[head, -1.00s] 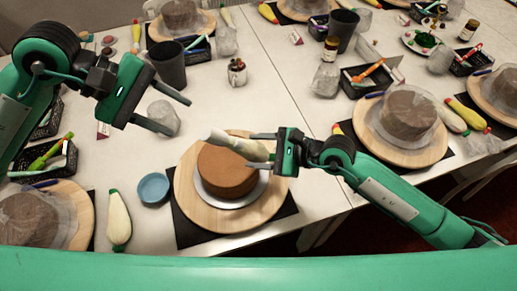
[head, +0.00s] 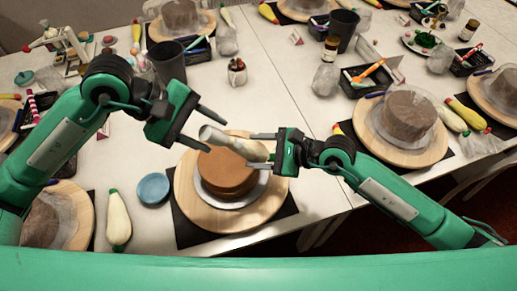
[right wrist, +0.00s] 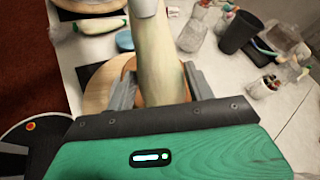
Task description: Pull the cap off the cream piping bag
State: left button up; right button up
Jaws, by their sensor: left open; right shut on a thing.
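My right gripper (head: 262,150) is shut on the cream piping bag (head: 246,149), a pale tapered bag held tilted above the brown cake (head: 222,180). The bag's narrow end points left and carries a light grey cap (head: 207,132). In the right wrist view, the bag (right wrist: 160,70) stands between the fingers and the cap (right wrist: 145,8) is cut by the top edge. My left gripper (head: 217,137) is open. Its fingers point toward the cap, which shows between them in the head view. I cannot tell whether they are level with it; no contact is clear.
The cake sits on a wooden turntable (head: 262,210) over a dark mat. A dark cup (head: 168,62) stands behind my left gripper.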

pick_arm(q)
jog(key=shift+c, duration=0.2)
jog(key=c, duration=0.9)
jog(key=shift+o, duration=0.2)
jog(key=shift+s+a+r, duration=0.3)
jog(key=shift+a+r, duration=0.2)
jog(key=shift+r, duration=0.3)
jog(key=shift+s+a+r, duration=0.25)
jog(key=shift+a+r, duration=0.2)
jog(key=shift+r, duration=0.3)
jog(key=shift+s+a+r, duration=0.3)
jog(key=shift+a+r, duration=0.2)
jog(key=shift+r, duration=0.3)
pick_arm(e)
jog(key=shift+o, duration=0.4)
